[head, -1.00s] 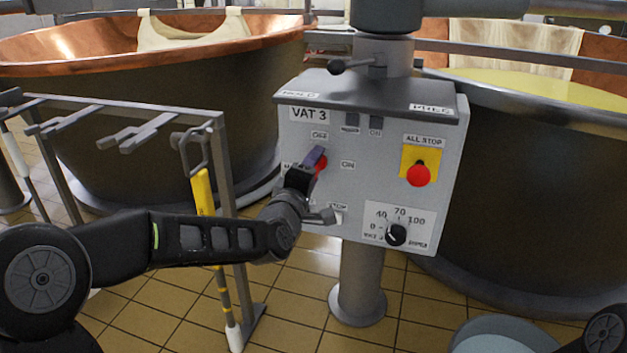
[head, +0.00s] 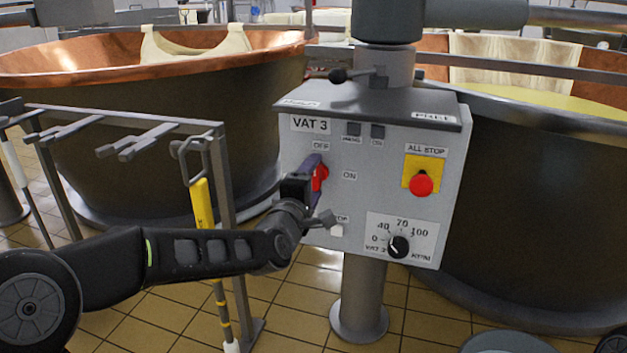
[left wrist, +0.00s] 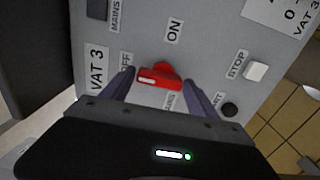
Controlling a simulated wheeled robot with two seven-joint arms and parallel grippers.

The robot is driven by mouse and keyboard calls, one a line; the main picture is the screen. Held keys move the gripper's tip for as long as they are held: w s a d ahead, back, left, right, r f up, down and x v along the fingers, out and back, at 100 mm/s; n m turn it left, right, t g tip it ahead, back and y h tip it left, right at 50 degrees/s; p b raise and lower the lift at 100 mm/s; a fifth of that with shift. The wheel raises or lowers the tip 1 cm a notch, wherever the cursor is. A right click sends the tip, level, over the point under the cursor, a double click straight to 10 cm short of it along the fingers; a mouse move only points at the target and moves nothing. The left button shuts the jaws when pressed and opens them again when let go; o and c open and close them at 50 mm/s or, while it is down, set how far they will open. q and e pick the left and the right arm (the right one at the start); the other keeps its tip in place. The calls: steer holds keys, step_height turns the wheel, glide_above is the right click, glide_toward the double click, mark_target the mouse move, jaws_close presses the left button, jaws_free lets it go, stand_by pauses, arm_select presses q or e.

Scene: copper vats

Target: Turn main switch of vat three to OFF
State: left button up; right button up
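The main switch of vat three is a red knob (head: 320,178) on the grey control box (head: 300,225) labelled VAT 3. In the left wrist view the red knob (left wrist: 160,78) lies lengthwise between my fingertips. The white mark on its handle points toward the OFF label (left wrist: 127,63), and the ON label (left wrist: 174,30) is off to its side. My left gripper (head: 315,180) is at the box; it also shows in the left wrist view (left wrist: 160,82). Its fingers are spread, one at each end of the knob; contact is unclear. My right gripper is out of view.
The box also carries a red all-stop button (head: 421,184) on yellow, a black dial (head: 398,246) and a white stop button (head: 336,230). Copper vats stand behind on both sides. A metal rack (head: 222,185) with a yellow-handled tool (head: 202,203) stands left.

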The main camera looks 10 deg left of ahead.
arm_select(q)
steer(key=shift+o, duration=1.2)
steer(key=s+p, duration=0.1)
steer(key=s, duration=0.6)
steer(key=shift+s+a+p, duration=0.25)
steer(key=shift+s+p, duration=0.15)
